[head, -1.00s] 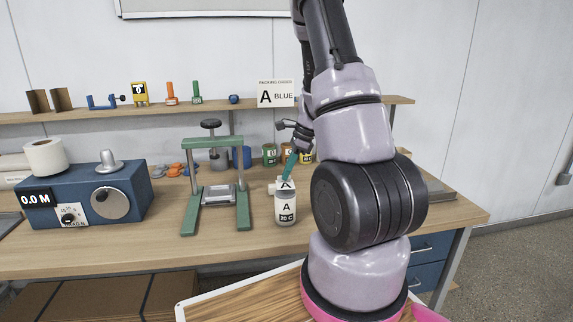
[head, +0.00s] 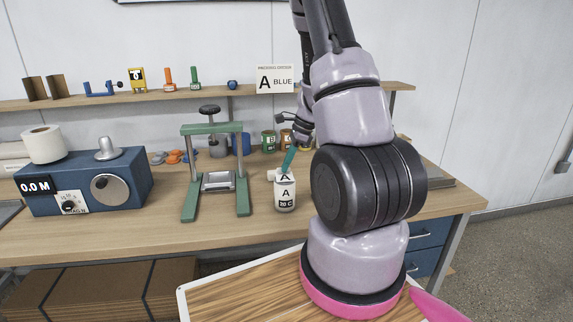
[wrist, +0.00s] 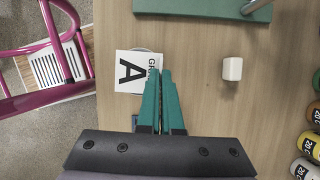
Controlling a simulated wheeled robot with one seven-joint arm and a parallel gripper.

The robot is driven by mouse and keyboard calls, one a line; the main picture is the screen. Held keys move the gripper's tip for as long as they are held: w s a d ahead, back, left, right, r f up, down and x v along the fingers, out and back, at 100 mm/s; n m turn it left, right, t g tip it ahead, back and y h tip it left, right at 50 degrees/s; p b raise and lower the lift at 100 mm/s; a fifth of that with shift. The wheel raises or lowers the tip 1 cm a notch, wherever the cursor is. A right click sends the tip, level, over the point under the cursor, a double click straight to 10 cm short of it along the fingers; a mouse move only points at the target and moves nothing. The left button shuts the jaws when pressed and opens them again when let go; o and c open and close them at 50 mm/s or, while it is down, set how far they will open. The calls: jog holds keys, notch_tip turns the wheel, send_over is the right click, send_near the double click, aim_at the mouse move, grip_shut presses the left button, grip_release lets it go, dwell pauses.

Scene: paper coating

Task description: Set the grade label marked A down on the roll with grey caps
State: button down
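My gripper (wrist: 161,74) has teal fingers and is shut on the white grade label (wrist: 127,72), whose big black A faces the wrist camera. In the head view the label (head: 284,177) is at the fingertips, just over a white upright cylinder (head: 285,197) with its own black A. In the wrist view a curved grey-blue rim shows behind the label, which hides most of what is below. I cannot tell whether the label touches it, or whether this cylinder is the roll with grey caps.
A green press (head: 212,140) stands left of the cylinder. A small white block (wrist: 232,68) lies beyond it. Several paint pots (wrist: 309,145) stand farther back. A blue machine (head: 110,180) and a white roll (head: 43,146) are at the left.

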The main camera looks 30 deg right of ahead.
jog(key=c, duration=1)
grip_release()
jog(key=v, duration=1)
jog(key=shift+r, duration=0.4)
jog(key=s+a+r+n+t+h, duration=0.1)
jog(key=s+a+r+n+t, duration=0.2)
jog(key=s+a+r+n, duration=0.5)
jog(key=s+a+r+n+t+h, duration=0.1)
jog(key=s+a+r+n+t, duration=0.1)
jog(key=s+a+r+n, duration=0.7)
notch_tip(320, 180, up, 5)
jog(key=shift+s+r+n+t, duration=0.2)
jog(key=shift+s+n+t, duration=0.2)
jog(key=shift+s, duration=0.35)
